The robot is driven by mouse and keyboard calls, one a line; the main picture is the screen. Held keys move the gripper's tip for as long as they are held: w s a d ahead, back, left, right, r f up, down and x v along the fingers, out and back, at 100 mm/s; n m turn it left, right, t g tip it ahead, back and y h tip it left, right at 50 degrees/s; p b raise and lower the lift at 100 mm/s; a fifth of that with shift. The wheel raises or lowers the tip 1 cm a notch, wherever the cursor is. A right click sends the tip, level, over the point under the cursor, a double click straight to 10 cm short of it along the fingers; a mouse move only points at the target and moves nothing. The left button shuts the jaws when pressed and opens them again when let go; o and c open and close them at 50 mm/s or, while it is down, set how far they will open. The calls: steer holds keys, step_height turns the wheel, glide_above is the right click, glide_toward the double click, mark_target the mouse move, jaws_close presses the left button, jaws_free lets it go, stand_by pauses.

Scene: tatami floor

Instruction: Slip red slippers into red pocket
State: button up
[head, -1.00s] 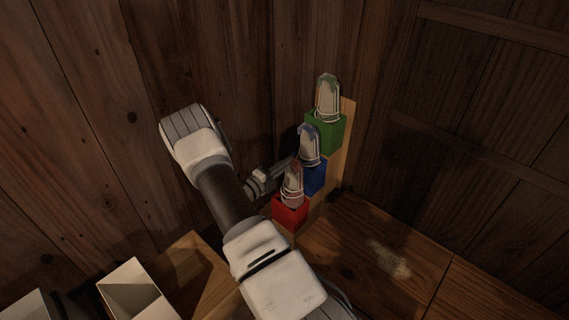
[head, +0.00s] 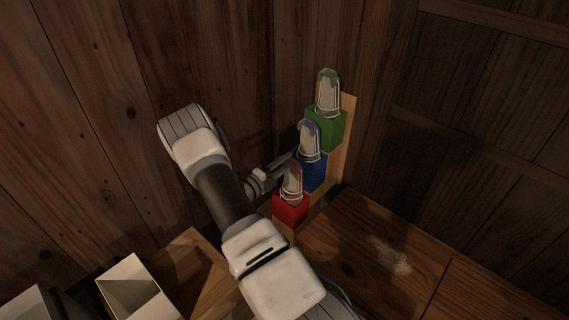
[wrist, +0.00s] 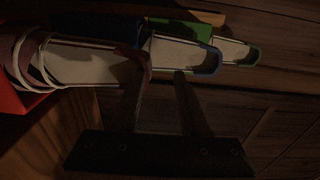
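The red slippers (head: 291,181), pale with red trim, stand toe up in the red pocket (head: 290,208), the lowest on the rack. In the wrist view the red slippers (wrist: 90,62) reach from the left edge to mid-picture, with the red pocket (wrist: 14,100) at far left. My gripper (head: 287,160) is beside their upper end, in the head view partly behind them. In the wrist view my gripper's fingers (wrist: 162,75) are apart, near the red toe, with nothing clearly held between them. How deep the slippers sit is hard to tell.
Blue-trimmed slippers (head: 309,137) stand in the blue pocket (head: 313,174), and green-trimmed slippers (head: 328,92) in the green pocket (head: 327,130), close behind. Wooden walls stand behind the rack. A pale open box (head: 128,290) is at lower left. The wooden floor at right (head: 370,235) is clear.

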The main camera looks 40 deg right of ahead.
steer(key=s+a+p, duration=0.1)
steer(key=a+p, duration=0.3)
steer(key=a, duration=1.3)
steer(key=shift+s+a, duration=0.2)
steer(key=shift+s, duration=0.05)
steer(key=shift+r, duration=0.15)
